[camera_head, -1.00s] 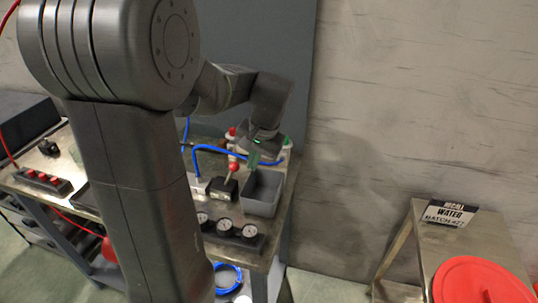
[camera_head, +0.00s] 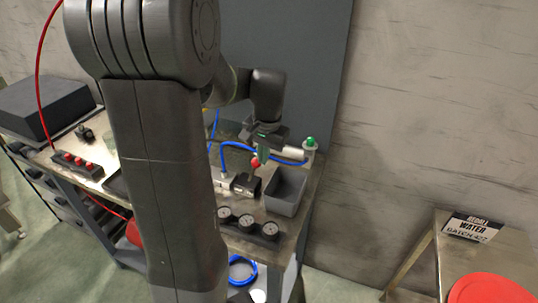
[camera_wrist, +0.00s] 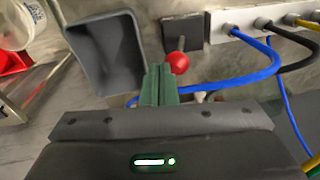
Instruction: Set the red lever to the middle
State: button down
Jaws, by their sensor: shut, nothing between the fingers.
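The red lever has a round red knob (camera_head: 255,163) above a small black base (camera_head: 247,186) on the metal bench. The knob appears slightly right of the base in the head view. In the wrist view the red knob (camera_wrist: 180,63) is just right of my green fingertips, with its dark base (camera_wrist: 187,30) beyond it. My gripper (camera_head: 262,153) is shut and empty. Its fingers (camera_wrist: 158,72) are close beside the knob's left edge in the wrist view; I cannot tell for sure whether they touch.
A grey open bin (camera_head: 287,190) stands right of the lever. A blue hose (camera_head: 230,146) arches behind it and runs close to my gripper. Several gauges (camera_head: 247,224) sit in front. A white connector block (camera_wrist: 250,25) is beside the lever base.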

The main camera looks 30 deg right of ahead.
jog(key=shift+w+a+r+g+h+p, duration=0.2)
jog(key=shift+w+a+g+h+p, duration=0.1)
jog(key=shift+w+a+g, duration=0.15)
jog(key=shift+w+a+r+g+h+p, duration=0.2)
jog(key=shift+w+a+g+h, duration=0.15)
jog(key=shift+w, duration=0.15)
jog(key=shift+w+a+r, duration=0.1)
jog(key=shift+w+a, duration=0.35)
jog(key=shift+w, duration=0.2)
jog(key=shift+r, duration=0.1)
jog(key=shift+s+d+r+p, duration=0.1)
jog(key=shift+s+r+p, duration=0.05)
jog(key=shift+r+p, duration=0.75)
notch_tip(320, 180, up, 12)
jog(key=s, duration=0.1)
jog(key=shift+s, duration=0.15)
